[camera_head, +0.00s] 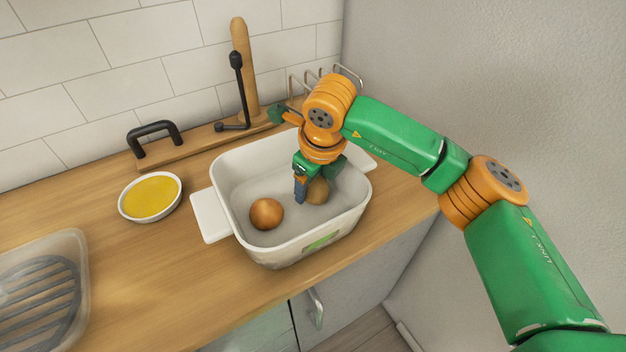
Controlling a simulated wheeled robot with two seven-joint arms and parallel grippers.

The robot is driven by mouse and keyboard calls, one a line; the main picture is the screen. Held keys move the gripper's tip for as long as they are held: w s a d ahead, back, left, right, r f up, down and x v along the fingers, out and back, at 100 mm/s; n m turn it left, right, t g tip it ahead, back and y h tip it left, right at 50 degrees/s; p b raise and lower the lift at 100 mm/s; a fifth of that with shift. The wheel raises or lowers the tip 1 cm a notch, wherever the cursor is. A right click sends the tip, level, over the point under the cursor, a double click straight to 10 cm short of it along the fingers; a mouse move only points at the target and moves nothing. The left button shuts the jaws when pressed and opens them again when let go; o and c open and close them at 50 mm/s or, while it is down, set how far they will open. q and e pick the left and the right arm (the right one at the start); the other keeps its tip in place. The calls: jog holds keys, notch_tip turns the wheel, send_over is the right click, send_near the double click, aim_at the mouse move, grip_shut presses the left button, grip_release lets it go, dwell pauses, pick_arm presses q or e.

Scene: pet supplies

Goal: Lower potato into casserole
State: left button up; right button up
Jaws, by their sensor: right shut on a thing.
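The white casserole (228,172) stands on the wooden counter, with a flat handle at each end. A round orange-brown item, perhaps an onion (266,214), lies on its floor at the left. My right gripper (310,190) points down inside the casserole, right of the middle. It is shut on the brownish potato (319,190), which is partly hidden by the fingers. The potato is below rim level; I cannot tell whether it touches the floor. My left gripper is not in view.
A small white bowl of yellow contents (150,196) stands left of the casserole. A clear tray with a dark rack (40,290) is at the lower left. A wooden board with black fittings (190,143) and a wire rack (335,76) are behind. A wall closes off the right.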

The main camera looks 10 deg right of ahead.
jog(key=shift+f+b, duration=0.35)
jog(key=shift+f, duration=0.1)
dwell(0.3)
